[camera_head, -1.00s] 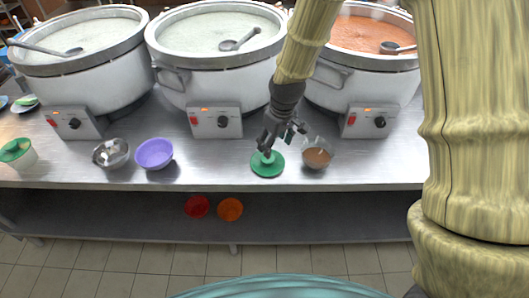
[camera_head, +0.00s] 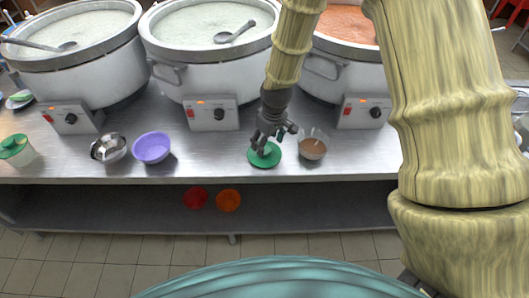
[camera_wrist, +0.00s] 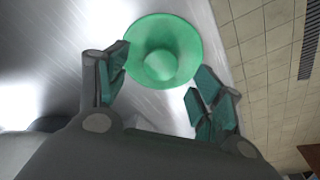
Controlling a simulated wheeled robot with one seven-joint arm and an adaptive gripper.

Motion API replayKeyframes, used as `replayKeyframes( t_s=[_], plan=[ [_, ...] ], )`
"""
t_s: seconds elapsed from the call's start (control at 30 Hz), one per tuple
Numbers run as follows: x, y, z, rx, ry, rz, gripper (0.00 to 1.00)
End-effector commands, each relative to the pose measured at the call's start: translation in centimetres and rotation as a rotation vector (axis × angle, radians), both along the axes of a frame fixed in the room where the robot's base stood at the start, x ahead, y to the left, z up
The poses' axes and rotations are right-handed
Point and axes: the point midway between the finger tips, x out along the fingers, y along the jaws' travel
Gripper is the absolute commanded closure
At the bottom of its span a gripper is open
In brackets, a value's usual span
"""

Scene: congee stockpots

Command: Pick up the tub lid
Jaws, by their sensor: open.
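The tub lid is a round green disc (camera_head: 265,156) with a raised centre knob, lying on the steel counter near its front edge. In the wrist view the lid (camera_wrist: 163,52) is whole and unobstructed, with its knob just beyond the fingertips and roughly between them. My gripper (camera_head: 265,146) is right above the lid, its fingers pointing down at it. In the wrist view my gripper's green-padded fingers (camera_wrist: 157,75) are spread apart with nothing between them. Whether a fingertip touches the lid is hard to tell.
A bowl of brown food (camera_head: 313,149) stands close right of the lid. A purple bowl (camera_head: 152,148), a metal bowl (camera_head: 109,148) and a green-lidded tub (camera_head: 15,152) stand left. Large stockpots (camera_head: 212,72) line the back. Red (camera_head: 195,198) and orange (camera_head: 229,200) bowls sit on the lower shelf.

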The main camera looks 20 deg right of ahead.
Motion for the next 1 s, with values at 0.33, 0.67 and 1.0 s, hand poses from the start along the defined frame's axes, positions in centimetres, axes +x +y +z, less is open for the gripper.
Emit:
replayKeyframes(
  t_s=[0.33, 0.67, 1.0],
  plan=[
    [0.6, 0.6, -3.0, 0.0, 0.002, 0.001, 0.33],
    [0.8, 0.6, -4.2, 0.0, 0.0, 0.0, 0.33],
    [0.8, 0.6, -4.2, 0.0, 0.0, 0.0, 0.66]
  ],
)
